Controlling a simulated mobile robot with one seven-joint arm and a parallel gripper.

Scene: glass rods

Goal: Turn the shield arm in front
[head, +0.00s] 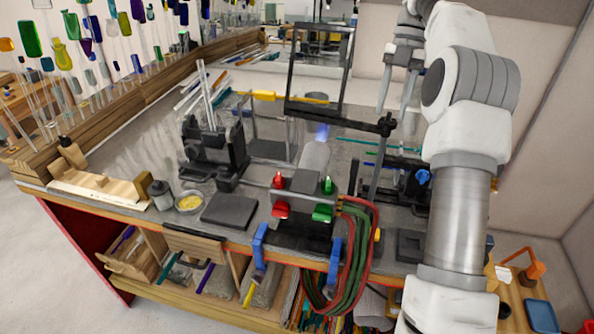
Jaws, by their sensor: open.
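A dark shield arm (345,115) runs across the bench, level, from a clamp joint (385,125) on an upright dark post (376,165). A dark rectangular shield frame (291,70) rises at its left end, and the bench behind shows through it. My gripper (396,100) points downward at the upper right, its two long grey fingers apart and with nothing seen between them. The fingertips look close to the clamp joint in the picture; I cannot tell whether they touch it. My arm covers part of the bench to the right.
A burner (315,155) with a blue flame (322,131) stands behind a valve block (302,195) with red and green knobs. Hoses (355,240) hang off the front edge. A dark clamp stand (215,150) holds glass rods on the left. A bowl (189,203) sits near the front.

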